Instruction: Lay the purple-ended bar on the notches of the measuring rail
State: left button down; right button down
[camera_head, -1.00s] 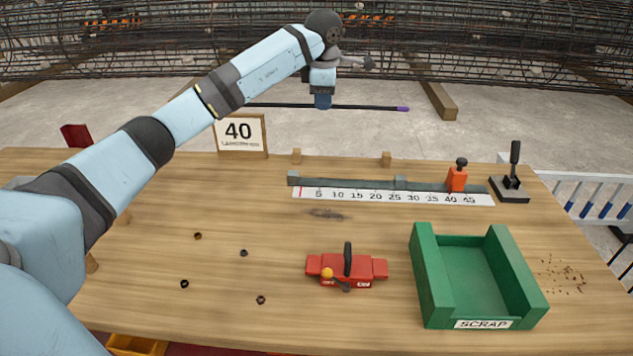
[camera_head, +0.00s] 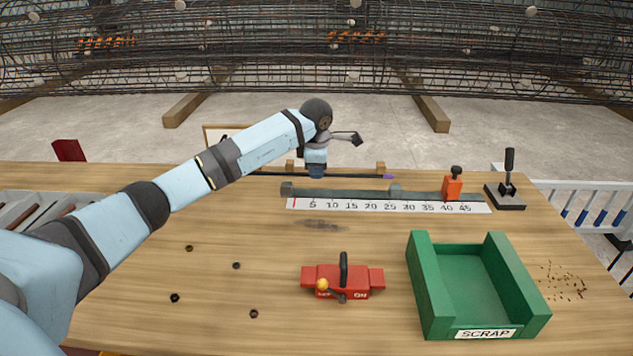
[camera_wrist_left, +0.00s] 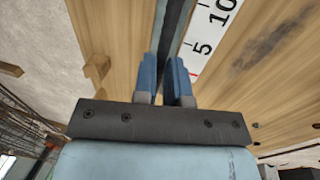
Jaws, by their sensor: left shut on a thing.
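The dark bar with a purple end (camera_head: 388,177) lies crosswise, roughly level, at the back of the bench in the head view. My left gripper (camera_head: 316,174) is shut on it, left of the purple end. In the left wrist view the blue fingers (camera_wrist_left: 166,82) are close together, and the bar is mostly hidden there. The grey measuring rail (camera_head: 345,193) with its white number strip (camera_head: 390,206) runs just in front of the bar. The bar appears apart from the rail; its exact height is hard to judge. My right gripper is out of view.
An orange stop (camera_head: 452,186) stands at the rail's right part. A black lever (camera_head: 507,188), green scrap tray (camera_head: 420,290) and red tool (camera_head: 343,280) are on the bench. Two small wooden blocks (camera_head: 381,167) stand behind the rail. The bench's front-left holds several small nuts.

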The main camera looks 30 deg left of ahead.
pick_arm(q)
jog(key=shift+f, duration=1.9)
jog(key=c, duration=1.2)
grip_release()
jog(key=shift+o, duration=0.2)
jog(key=shift+r, duration=0.1)
notch_tip(320, 180, up, 12)
jog(key=s+d+p, duration=0.1)
jog(key=s, duration=0.1)
jog(key=shift+d, duration=0.1)
